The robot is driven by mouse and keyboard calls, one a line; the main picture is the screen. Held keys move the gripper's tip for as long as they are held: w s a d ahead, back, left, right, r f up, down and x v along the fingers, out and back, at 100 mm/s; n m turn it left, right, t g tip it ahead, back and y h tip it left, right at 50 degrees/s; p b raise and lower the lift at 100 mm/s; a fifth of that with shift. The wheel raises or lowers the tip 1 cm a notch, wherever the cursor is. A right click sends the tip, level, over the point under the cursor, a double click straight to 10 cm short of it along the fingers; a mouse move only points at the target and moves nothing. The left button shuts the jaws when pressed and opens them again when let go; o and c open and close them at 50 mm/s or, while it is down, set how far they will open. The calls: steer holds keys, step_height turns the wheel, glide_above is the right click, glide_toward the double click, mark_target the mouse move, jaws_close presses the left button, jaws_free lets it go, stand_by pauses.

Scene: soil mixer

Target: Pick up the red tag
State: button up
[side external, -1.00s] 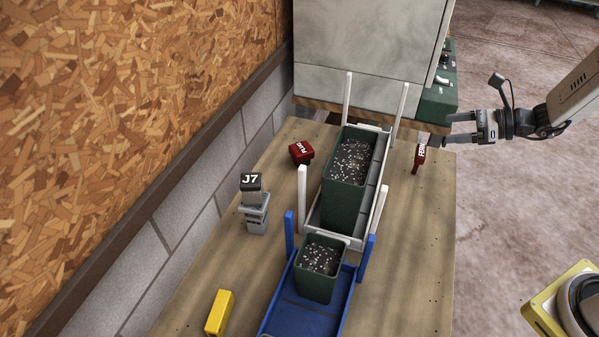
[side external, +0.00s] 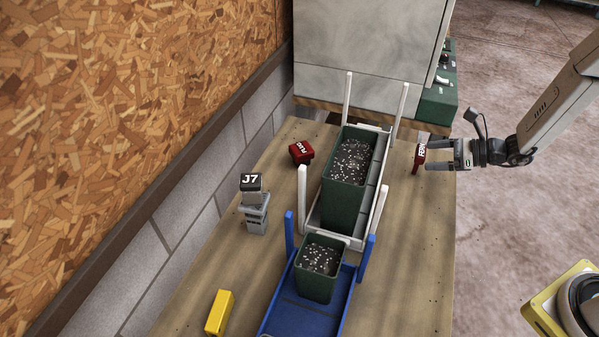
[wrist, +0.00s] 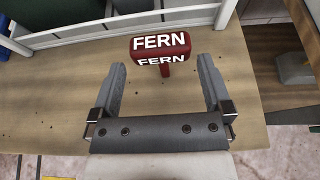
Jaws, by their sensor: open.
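A red tag (side external: 419,157) marked FERN stands upright on the wooden table near its right edge. It also shows in the wrist view (wrist: 160,47), with its wide head and a short stem below. My gripper (side external: 440,155) is open and empty, reaching in from the right at the tag. In the wrist view my gripper (wrist: 162,68) has one finger on each side of the tag's stem, with gaps on both sides. The tag's head lies just beyond the fingertips. A second red tag (side external: 301,152) sits tilted left of the white rack; its lettering is hard to read.
A white rack (side external: 378,208) holds a large green pot of soil (side external: 345,190). A blue tray (side external: 295,310) holds a smaller pot (side external: 316,284). A grey J7 piece (side external: 253,205) and a yellow block (side external: 220,312) stand left. The table's right front is clear.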

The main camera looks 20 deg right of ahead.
steer(key=shift+w+a+f, duration=0.1)
steer(key=shift+w+a, duration=0.05)
steer(key=shift+w, duration=0.05)
steer(key=shift+x, duration=2.55)
steer(key=c, duration=1)
